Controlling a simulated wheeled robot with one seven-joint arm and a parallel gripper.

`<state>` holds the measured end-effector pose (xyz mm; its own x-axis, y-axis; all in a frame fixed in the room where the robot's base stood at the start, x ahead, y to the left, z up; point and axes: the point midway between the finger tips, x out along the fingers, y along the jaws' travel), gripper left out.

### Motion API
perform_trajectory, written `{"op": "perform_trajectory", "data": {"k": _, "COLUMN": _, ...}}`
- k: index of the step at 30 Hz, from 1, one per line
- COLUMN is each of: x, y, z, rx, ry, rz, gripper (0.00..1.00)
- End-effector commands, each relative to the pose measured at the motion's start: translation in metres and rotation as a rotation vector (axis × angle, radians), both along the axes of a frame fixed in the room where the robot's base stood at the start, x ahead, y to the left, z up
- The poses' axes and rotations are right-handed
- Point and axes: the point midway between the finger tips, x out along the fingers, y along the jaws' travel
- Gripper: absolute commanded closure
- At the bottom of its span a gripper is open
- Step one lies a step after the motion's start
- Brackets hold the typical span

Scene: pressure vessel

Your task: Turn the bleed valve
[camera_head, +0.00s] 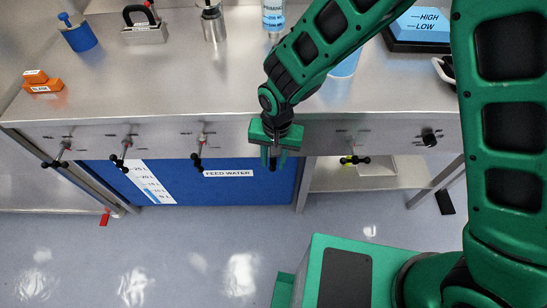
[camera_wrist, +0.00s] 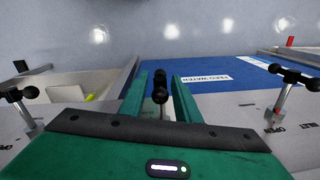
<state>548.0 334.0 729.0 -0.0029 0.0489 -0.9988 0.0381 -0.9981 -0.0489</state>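Several valves with T-shaped handles and black ball ends line the counter's front panel. Their labels are too small or partly hidden, so I cannot tell by reading which is the bleed valve. My gripper (camera_head: 273,160) points down in front of the panel, and its two green fingers also show in the wrist view (camera_wrist: 162,95). One valve handle (camera_wrist: 160,86) lies between the fingers, its two black balls in line with them. Gaps show on both sides, so the gripper looks open around it. In the head view my gripper mostly hides this valve.
Neighbouring valve handles stand to the left (camera_head: 199,150) and right (camera_head: 352,158) of my gripper. A black knob (camera_head: 428,137) is farther right. A blue tank marked FEED WATER (camera_head: 230,185) sits below the counter (camera_head: 180,85). The floor in front is clear.

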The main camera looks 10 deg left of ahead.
Motion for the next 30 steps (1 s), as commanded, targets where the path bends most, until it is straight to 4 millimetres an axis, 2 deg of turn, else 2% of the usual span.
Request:
{"op": "perform_trajectory", "data": {"k": 3, "x": 0.0000, "y": 0.0000, "z": 0.0001, "rx": 0.000, "ry": 0.000, "rz": 0.000, "gripper": 0.70}}
{"op": "perform_trajectory", "data": {"k": 5, "x": 0.0000, "y": 0.0000, "z": 0.0002, "rx": 0.000, "ry": 0.000, "rz": 0.000, "gripper": 0.82}}
{"op": "perform_trajectory", "data": {"k": 7, "x": 0.0000, "y": -0.0001, "z": 0.0002, "rx": 0.000, "ry": 0.000, "rz": 0.000, "gripper": 0.99}}
{"op": "perform_trajectory", "data": {"k": 8, "x": 0.0001, "y": -0.0001, "z": 0.0002, "rx": 0.000, "ry": 0.000, "rz": 0.000, "gripper": 1.00}}
{"op": "perform_trajectory", "data": {"k": 26, "x": -0.0004, "y": 0.0010, "z": 0.0002, "rx": -0.063, "ry": -0.014, "rz": 0.000, "gripper": 1.00}}
{"op": "perform_trajectory", "data": {"k": 27, "x": -0.0004, "y": 0.0010, "z": 0.0002, "rx": -0.062, "ry": -0.014, "rz": 0.000, "gripper": 0.76}}
{"op": "perform_trajectory", "data": {"k": 28, "x": -0.0004, "y": 0.0010, "z": 0.0002, "rx": -0.062, "ry": -0.015, "rz": 0.000, "gripper": 0.70}}
{"op": "perform_trajectory", "data": {"k": 30, "x": -0.0003, "y": 0.0010, "z": 0.0003, "rx": -0.062, "ry": -0.015, "rz": 0.000, "gripper": 0.70}}
